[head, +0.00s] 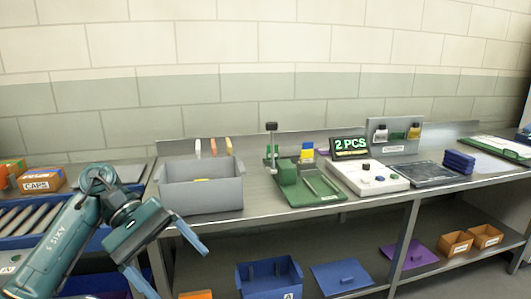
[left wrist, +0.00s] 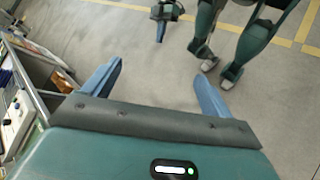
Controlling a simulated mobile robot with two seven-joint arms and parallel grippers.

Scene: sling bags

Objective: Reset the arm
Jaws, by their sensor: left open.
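My left arm comes in from the left in the head view, in front of the bench. Its gripper (head: 176,268) is open and empty, with two blue fingers spread wide. It is in front of and below the grey bin, apart from it. The head view does not show my right arm.
A metal bench (head: 255,205) holds the grey bin (head: 201,190), a green fixture (head: 310,190), a white control box (head: 366,178) and a "2 PCS" display (head: 350,147). A blue bin (head: 269,279) is on the lower shelf. An orange CAPS box (head: 40,180) is at left.

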